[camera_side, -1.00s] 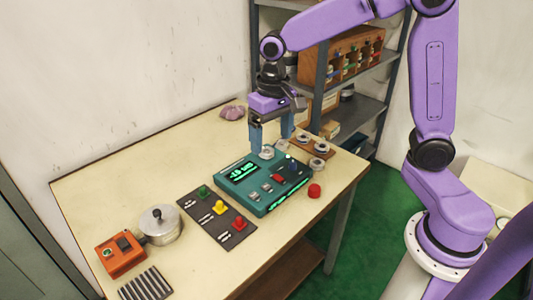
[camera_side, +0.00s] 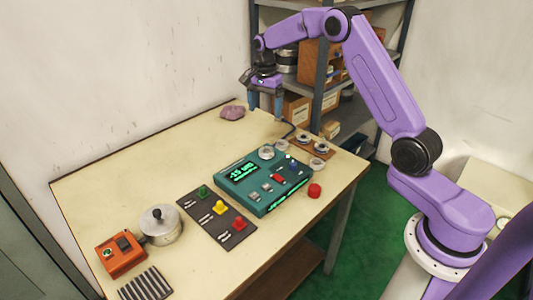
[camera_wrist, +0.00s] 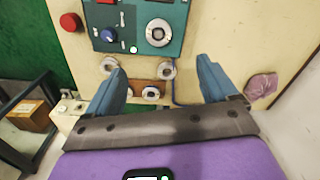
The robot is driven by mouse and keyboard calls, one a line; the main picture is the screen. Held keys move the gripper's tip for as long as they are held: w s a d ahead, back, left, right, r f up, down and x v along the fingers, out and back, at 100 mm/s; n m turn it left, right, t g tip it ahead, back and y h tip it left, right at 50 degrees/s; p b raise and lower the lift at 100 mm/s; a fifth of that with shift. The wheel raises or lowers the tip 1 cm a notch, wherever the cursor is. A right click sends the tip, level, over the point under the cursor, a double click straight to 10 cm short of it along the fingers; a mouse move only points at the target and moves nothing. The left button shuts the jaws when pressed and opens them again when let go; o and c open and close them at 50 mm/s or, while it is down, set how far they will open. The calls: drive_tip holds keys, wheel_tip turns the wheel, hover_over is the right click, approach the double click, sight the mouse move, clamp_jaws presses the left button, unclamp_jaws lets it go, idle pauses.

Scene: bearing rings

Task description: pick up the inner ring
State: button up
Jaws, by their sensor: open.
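Several small pale rings lie at the far end of the table. One ring (camera_side: 281,145) is on the bare table near the teal device; it also shows in the wrist view (camera_wrist: 166,68). Another ring (camera_side: 316,163) lies at the device's other far corner, at left in the wrist view (camera_wrist: 109,64). Two more sit on a brown board (camera_wrist: 137,87). I cannot tell which is the inner ring. My gripper (camera_side: 265,112) is open and empty, well above the table, fingers pointing down. Its fingers (camera_wrist: 160,72) frame the rings from a distance in the wrist view.
The teal device (camera_side: 243,189) with a lit display stands close to the rings, with a round dial (camera_wrist: 159,32) on top. A red button (camera_side: 314,190) is beside it. A purple lump (camera_side: 232,113) lies at the back edge. A shelf (camera_side: 372,112) stands behind the table.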

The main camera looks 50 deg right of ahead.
hover_over(266, 149)
drive_tip(key=f, duration=1)
drive_tip(key=shift+s+a+f, duration=0.15)
drive_tip(key=shift+a, duration=0.15)
drive_tip(key=shift+d+f, duration=0.15)
drive_tip(key=shift+f, duration=1.35)
drive_tip(key=shift+d+f, duration=0.1)
drive_tip(key=shift+f, duration=1.35)
drive_tip(key=c, duration=1.4)
drive_tip(key=shift+r, duration=0.1)
